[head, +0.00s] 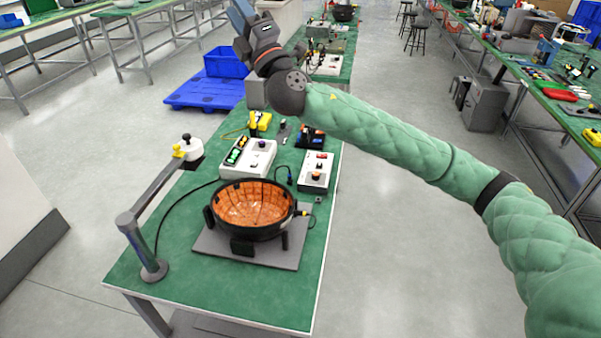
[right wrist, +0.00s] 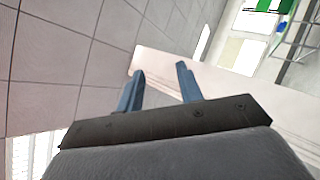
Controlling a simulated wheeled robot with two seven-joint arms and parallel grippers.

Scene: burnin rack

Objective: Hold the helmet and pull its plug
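The helmet (head: 252,208) looks like a black bowl with an orange inside, resting open side up on a grey plate (head: 215,242) on the green bench. My right gripper (head: 240,16) is raised at the top of the head view, far from the helmet. In the right wrist view its two blue fingers (right wrist: 160,85) are apart with nothing between them. My left gripper is not in view.
White control boxes (head: 249,158) (head: 316,172) stand behind the helmet. A post with a jointed arm (head: 152,245) stands at the bench's left, near a black cable. The bench's front left surface (head: 180,285) is clear.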

